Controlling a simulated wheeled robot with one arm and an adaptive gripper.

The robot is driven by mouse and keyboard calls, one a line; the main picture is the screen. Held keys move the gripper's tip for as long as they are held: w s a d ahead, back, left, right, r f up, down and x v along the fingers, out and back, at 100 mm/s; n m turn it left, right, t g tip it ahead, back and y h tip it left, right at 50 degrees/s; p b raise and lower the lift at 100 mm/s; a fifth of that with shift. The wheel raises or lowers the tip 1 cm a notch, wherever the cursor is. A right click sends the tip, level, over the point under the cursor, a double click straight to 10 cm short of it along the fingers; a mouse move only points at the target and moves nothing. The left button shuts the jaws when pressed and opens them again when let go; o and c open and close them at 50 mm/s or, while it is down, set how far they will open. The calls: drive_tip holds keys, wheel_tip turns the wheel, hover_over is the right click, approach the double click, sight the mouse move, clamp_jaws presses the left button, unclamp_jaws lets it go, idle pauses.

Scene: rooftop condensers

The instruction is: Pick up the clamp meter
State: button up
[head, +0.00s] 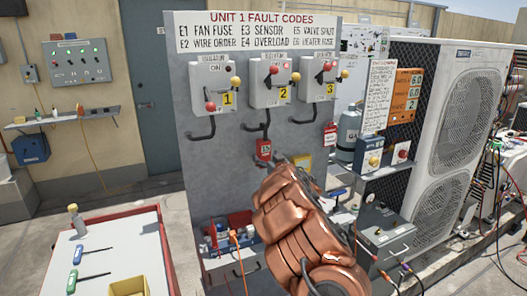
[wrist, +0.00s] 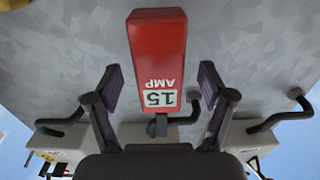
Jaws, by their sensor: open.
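I cannot identify a clamp meter for certain in either view. In the wrist view a red block (wrist: 158,45) with a white label reading "15 AMP" hangs on the grey panel. What looks like the same red block (head: 263,149) hangs below isolator 2 in the head view. My gripper (wrist: 160,88) is open and empty, with one finger on each side of the block's label end in the picture, apart from it. In the head view my copper-coloured arm hides most of my gripper.
The grey panel (head: 220,170) carries three isolator boxes with handles. A red-edged cart (head: 130,245) with screwdrivers and a yellow box stands at left. A large condenser (head: 455,130) stands at right. A cluttered lower shelf is partly hidden behind my arm.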

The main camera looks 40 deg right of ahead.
sight(266, 156)
drive_tip(key=shift+p+x, duration=0.6)
drive_tip(key=shift+x, duration=1.1)
drive_tip(key=shift+f, duration=0.1)
drive_tip(key=c, duration=1.5)
drive_tip(key=shift+c, duration=0.2)
drive_tip(key=shift+r, duration=0.2)
